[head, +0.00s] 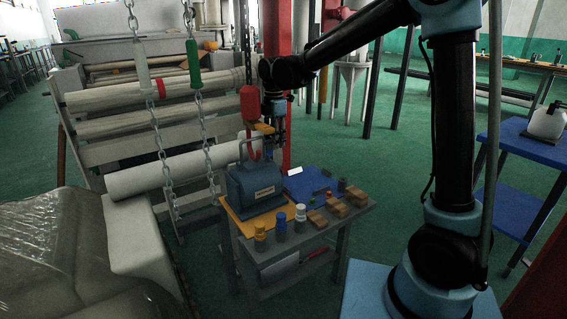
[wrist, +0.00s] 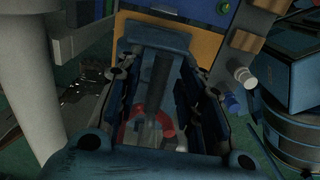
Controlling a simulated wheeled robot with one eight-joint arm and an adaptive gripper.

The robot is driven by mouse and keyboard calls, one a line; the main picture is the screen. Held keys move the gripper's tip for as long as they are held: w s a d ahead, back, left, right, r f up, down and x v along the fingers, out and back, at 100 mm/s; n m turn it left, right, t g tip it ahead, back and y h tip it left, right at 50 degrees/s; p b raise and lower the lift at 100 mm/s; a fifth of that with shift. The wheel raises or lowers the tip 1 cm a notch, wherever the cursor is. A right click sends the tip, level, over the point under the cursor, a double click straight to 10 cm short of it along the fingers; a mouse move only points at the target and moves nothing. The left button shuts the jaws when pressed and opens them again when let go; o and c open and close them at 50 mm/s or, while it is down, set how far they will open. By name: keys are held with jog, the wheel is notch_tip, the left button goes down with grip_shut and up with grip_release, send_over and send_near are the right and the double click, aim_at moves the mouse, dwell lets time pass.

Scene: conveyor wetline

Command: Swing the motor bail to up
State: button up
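The motor (head: 254,184) is a blue-grey block with a pale label. It sits on an orange mat on the small grey table. Its bail (head: 239,150) is a thin grey arch rising above the motor's top; its exact angle is hard to tell. My gripper (head: 273,143) points down just above the motor, by the right part of the bail; whether they touch cannot be told. In the wrist view, my gripper's fingers (wrist: 163,105) stand apart, with dark shapes and a red curved part seen between them. The bail is not clearly distinguishable there.
A red hook block (head: 248,105) hangs close to the left of my gripper. Chains (head: 160,145) hang farther left, before the rollers. Coloured cylinders (head: 281,222) and wooden blocks (head: 336,207) line the table's front. A blue mat (head: 305,184) lies right of the motor.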

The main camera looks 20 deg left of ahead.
jog(key=shift+r, duration=0.1)
jog(key=shift+r, duration=3.4)
jog(key=shift+d, duration=0.1)
